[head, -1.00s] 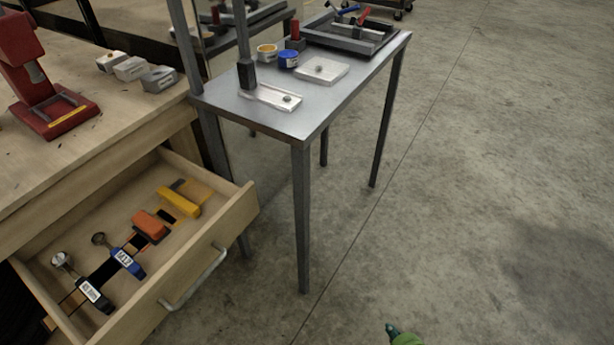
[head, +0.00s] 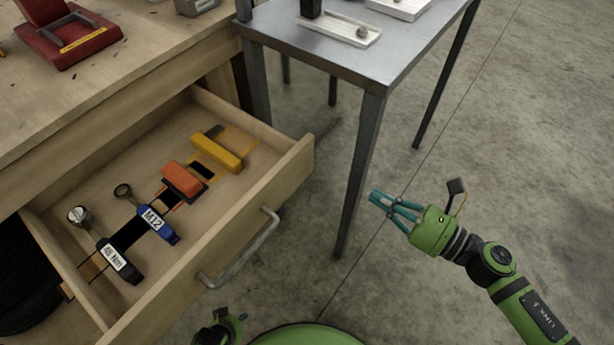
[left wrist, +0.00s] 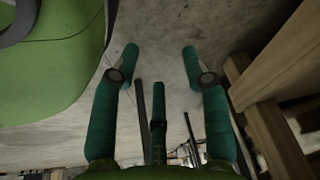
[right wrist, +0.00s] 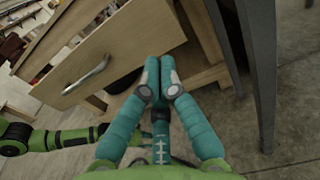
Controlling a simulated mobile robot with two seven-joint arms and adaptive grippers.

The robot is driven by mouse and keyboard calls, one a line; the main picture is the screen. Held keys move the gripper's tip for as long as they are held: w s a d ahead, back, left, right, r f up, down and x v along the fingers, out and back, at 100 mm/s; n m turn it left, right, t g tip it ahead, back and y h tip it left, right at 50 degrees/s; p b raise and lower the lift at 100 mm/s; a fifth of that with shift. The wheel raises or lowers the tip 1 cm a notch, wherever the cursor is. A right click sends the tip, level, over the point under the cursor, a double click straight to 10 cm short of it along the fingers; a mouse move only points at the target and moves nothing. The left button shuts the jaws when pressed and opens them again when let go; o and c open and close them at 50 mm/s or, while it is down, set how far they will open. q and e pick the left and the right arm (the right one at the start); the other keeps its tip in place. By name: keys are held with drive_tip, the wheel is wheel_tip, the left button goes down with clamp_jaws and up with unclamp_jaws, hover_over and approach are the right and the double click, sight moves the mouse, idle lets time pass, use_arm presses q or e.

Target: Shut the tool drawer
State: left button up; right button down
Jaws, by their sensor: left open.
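The wooden tool drawer (head: 265,185) is pulled well out of the workbench on the left in the head view. Its metal bar handle (head: 240,250) is on the front panel, and it also shows in the right wrist view (right wrist: 88,75). My right gripper (head: 376,198) is right of the drawer front, apart from it, beside a table leg. In the right wrist view its fingertips (right wrist: 152,70) meet with nothing between them. My left gripper (left wrist: 160,50) is open and empty, low in front of the drawer; in the head view only part shows at the bottom edge.
Several tools lie in the drawer, among them a yellow one (head: 217,153), an orange one (head: 183,178) and a blue-handled one labelled M12 (head: 158,224). A metal table (head: 335,62) stands right of the bench, one leg (head: 360,180) near the drawer corner. The floor at right is clear.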

drive_tip(key=f, duration=0.2)
use_arm(q)
drive_tip(key=shift+w+a+f+t+p, duration=0.15)
drive_tip(key=shift+w+a+t+p, duration=0.2)
drive_tip(key=shift+w+p, duration=0.25)
drive_tip(key=shift+w+a+f+t+p, duration=0.1)
drive_tip(key=shift+w+a+t+p, duration=0.1)
drive_tip(key=shift+w+t+p, duration=0.3)
use_arm(e)
approach(308, 161)
drive_tip(key=x, duration=0.7)
drive_tip(key=shift+a, duration=0.1)
